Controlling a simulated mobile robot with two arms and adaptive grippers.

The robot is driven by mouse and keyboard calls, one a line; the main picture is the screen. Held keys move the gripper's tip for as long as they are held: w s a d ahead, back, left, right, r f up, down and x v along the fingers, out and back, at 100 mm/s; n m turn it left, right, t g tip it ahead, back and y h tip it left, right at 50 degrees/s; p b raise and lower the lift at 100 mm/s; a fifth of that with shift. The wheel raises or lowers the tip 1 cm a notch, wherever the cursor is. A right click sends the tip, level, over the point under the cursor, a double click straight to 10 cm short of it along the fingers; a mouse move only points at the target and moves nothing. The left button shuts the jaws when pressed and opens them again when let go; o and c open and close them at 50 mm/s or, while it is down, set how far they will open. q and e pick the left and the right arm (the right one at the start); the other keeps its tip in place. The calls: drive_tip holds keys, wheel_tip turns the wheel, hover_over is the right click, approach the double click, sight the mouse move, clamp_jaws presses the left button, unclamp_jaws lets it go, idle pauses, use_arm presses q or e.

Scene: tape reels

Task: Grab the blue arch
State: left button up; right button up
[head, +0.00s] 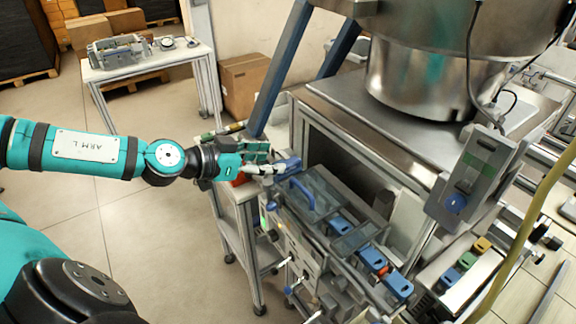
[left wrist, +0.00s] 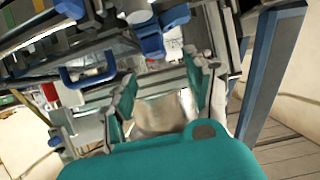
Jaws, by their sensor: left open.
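The blue arch (head: 303,196) is a small handle-shaped piece on the clear lid of the machine, to the right of and slightly below my left gripper in the head view. In the left wrist view the arch (left wrist: 88,79) shows at the left, outside the fingers. My left gripper (head: 268,163) is beside the machine's near left corner, apart from the arch. Its fingers (left wrist: 162,92) are spread in the left wrist view, and I see nothing held between them. My right gripper is not in view.
Blue blocks (head: 398,286) sit along the machine's right part. A blue slanted post (head: 278,68) rises behind my gripper. A large steel bowl (head: 420,78) stands on the cabinet (head: 345,98) behind. A table (head: 150,62) with parts is far left. The floor at left is clear.

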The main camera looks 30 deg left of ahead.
sight(286, 162)
use_arm(q)
drive_tip(key=shift+w+d+p, duration=0.1)
drive_tip(key=shift+p, duration=0.25)
drive_tip(key=shift+w+d+f+p, duration=0.2)
drive_tip(key=shift+w+f+p, duration=0.2)
drive_tip(key=shift+f+p, duration=0.15)
drive_tip(key=shift+w+d+f, duration=0.2)
drive_tip(key=shift+w+f, duration=0.4)
drive_tip(key=shift+w, duration=0.05)
drive_tip(key=shift+w+d+f+b, duration=0.1)
drive_tip(key=shift+w+f+b, duration=0.25)
drive_tip(key=shift+b, duration=0.65)
drive_tip(key=shift+w+d+b, duration=0.3)
drive_tip(key=shift+w+b, duration=0.25)
drive_tip(key=shift+b, duration=0.1)
drive_tip(key=shift+r, duration=0.1)
clamp_jaws()
